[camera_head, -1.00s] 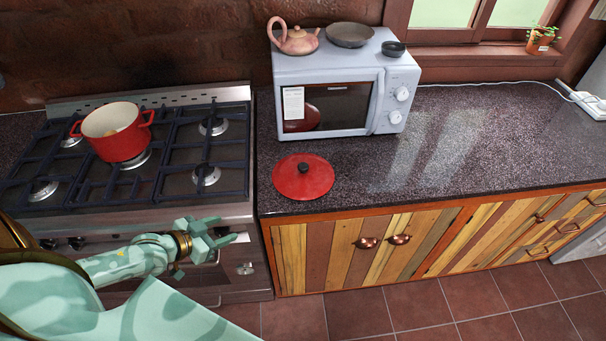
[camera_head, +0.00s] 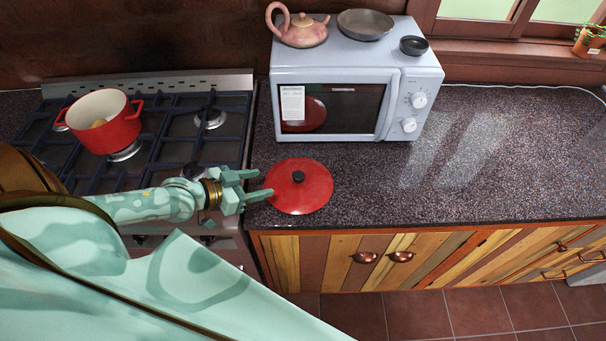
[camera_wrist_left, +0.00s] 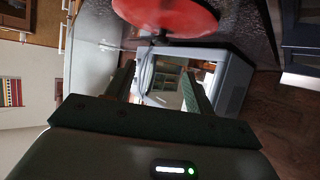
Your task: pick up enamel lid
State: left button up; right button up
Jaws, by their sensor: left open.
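The red enamel lid (camera_head: 312,193) with a dark round knob (camera_head: 298,177) lies flat on the speckled counter, in front of the microwave. My left gripper (camera_head: 264,184) is open and empty at the lid's left edge, its fingers pointing right toward the knob. One fingertip appears to overlap or touch the lid's rim; I cannot tell which. In the left wrist view the lid (camera_wrist_left: 165,14) shows at the top, beyond the open fingers (camera_wrist_left: 158,75), with nothing between them. My right gripper is not in view.
The white microwave (camera_head: 335,62) stands just behind the lid, carrying a teapot (camera_head: 301,32), a pan (camera_head: 365,24) and a small dark bowl (camera_head: 414,45). A red pot (camera_head: 118,130) sits on the stove (camera_head: 182,128) to the left. The counter (camera_head: 500,170) to the right is clear.

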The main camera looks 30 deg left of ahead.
aim_at(294, 177)
pick_arm(q)
jog(key=b+x, duration=0.1)
jog(key=x, duration=0.3)
jog(key=shift+w+d+f, duration=0.1)
jog(key=shift+f, duration=0.05)
jog(key=b+x, duration=0.1)
jog(key=x, duration=0.2)
jog(key=shift+w+f, duration=0.15)
jog(key=shift+w, duration=0.15)
jog(key=shift+w+d+f, duration=0.2)
jog(key=shift+w+d, duration=0.05)
jog(key=shift+w, duration=0.25)
jog(key=b+x, duration=0.1)
jog(key=x, duration=0.4)
jog(key=shift+a+f+b, duration=0.1)
jog(key=shift+f+b, duration=0.1)
jog(key=shift+b, duration=0.2)
jog(key=shift+s+r, duration=0.1)
jog(key=shift+s, duration=0.05)
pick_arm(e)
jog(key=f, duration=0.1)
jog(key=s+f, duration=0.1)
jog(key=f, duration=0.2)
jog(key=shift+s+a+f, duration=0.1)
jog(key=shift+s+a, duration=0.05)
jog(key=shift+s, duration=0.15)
pick_arm(q)
grip_shut()
